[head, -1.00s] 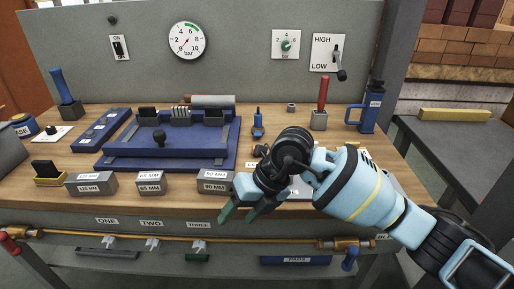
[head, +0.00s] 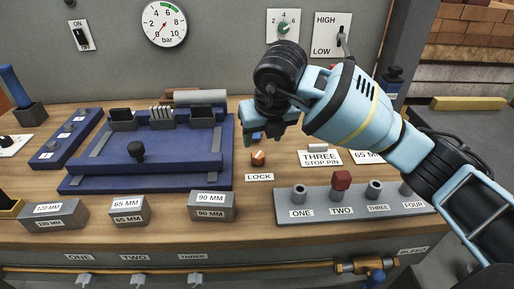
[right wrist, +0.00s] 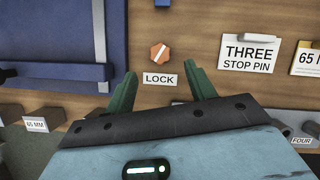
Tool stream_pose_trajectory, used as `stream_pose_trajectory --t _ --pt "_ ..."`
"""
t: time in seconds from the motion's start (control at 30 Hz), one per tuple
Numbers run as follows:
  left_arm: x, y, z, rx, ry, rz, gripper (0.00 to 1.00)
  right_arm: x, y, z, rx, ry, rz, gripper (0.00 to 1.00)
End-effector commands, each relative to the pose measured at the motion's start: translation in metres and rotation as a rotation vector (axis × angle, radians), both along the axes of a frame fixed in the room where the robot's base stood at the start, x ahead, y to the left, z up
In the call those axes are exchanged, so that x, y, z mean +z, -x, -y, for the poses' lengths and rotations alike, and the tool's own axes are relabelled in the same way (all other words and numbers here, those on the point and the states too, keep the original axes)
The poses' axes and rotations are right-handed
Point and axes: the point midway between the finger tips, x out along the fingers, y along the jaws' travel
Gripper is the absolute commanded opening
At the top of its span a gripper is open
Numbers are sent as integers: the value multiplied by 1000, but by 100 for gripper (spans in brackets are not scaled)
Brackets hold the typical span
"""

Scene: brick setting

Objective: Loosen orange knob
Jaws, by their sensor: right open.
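The orange knob (head: 258,158) sits on the wooden bench top, right of the blue fixture, with a LOCK label (head: 259,177) in front of it. In the right wrist view the orange knob (right wrist: 160,52) is six-sided with a pale bar across its face, set slantwise. My right gripper (head: 264,128) is above and behind the knob in the head view, apart from it. In the right wrist view its two green fingers (right wrist: 160,88) are spread with nothing between them, and the knob shows beyond the gap. My left gripper is not in view.
The blue fixture (head: 190,166) stands left of the knob. A grey block with pin holes (head: 320,213) and a red-topped pin (head: 341,181) is at the right front. Grey 65 MM (head: 128,216) and 90 MM (head: 211,213) blocks line the front edge. Bare wood surrounds the knob.

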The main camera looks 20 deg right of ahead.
Motion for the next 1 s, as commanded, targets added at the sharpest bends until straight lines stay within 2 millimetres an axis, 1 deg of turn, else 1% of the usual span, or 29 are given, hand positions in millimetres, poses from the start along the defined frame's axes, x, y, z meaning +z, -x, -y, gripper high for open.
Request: stream_pose_trajectory --t 0.17,0.4,0.5,0.67,0.93,1.0 --pt "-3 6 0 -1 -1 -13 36 -20 -7 0 2 1 -6 55" --pt "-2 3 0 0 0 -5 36 -53 -20 0 1 0 -4 55" --pt "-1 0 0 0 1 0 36 -62 -25 0 2 1 -3 55" --pt "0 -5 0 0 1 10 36 -70 -28 0 1 -1 -2 55" --pt "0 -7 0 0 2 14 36 -70 -28 0 2 0 -1 55" --pt "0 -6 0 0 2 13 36 -70 -28 0 2 0 -1 46"
